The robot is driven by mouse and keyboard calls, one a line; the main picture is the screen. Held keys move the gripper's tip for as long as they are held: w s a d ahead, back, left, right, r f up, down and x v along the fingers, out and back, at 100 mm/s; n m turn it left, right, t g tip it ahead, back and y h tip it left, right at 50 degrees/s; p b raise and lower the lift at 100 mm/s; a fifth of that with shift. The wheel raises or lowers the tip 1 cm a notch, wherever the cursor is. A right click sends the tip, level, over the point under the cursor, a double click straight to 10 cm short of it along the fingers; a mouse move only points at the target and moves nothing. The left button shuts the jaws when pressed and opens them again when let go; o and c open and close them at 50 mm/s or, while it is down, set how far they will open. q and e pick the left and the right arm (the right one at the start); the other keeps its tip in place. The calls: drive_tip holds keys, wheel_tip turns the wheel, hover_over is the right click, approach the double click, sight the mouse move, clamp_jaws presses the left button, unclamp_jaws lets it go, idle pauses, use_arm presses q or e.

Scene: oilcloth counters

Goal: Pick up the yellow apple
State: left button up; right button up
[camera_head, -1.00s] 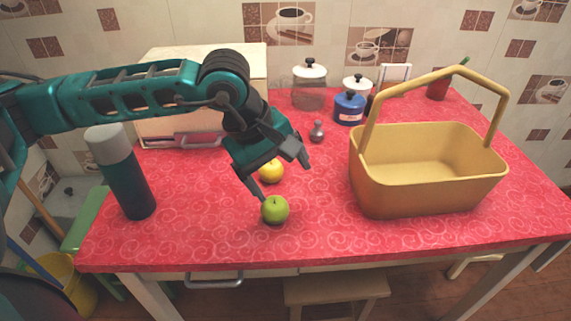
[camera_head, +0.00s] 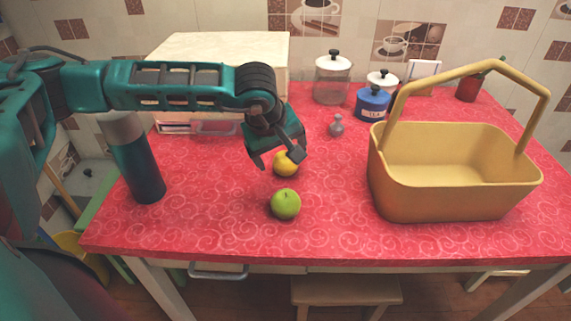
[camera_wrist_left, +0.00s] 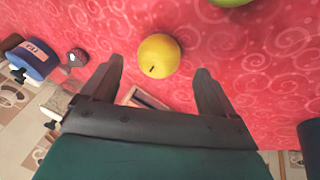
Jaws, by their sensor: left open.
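The yellow apple (camera_head: 286,164) sits on the red oilcloth, just behind the green apple (camera_head: 285,204). My left gripper (camera_head: 277,162) is open and hangs at the yellow apple in the head view, hiding part of its top. In the left wrist view the yellow apple (camera_wrist_left: 159,55) lies ahead of and between the two open fingertips (camera_wrist_left: 158,78), and nothing is held. The green apple's edge (camera_wrist_left: 232,2) shows at the top of that view. My right gripper is not in view.
A large yellow basket (camera_head: 452,203) with a tall handle stands to the right. A dark bottle (camera_head: 138,160) stands at left. A white box (camera_head: 220,48), a glass jar (camera_head: 332,80), a blue tea canister (camera_head: 373,103) and a small grey shaker (camera_head: 336,127) stand behind.

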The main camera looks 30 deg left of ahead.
sight(283, 157)
use_arm(q)
drive_tip(key=x, duration=0.3)
drive_tip(key=shift+w+a+f, duration=0.1)
drive_tip(key=shift+w+f, duration=0.05)
drive_tip(key=shift+w, duration=0.05)
drive_tip(key=c, duration=1.2)
drive_tip(key=shift+o, duration=0.2)
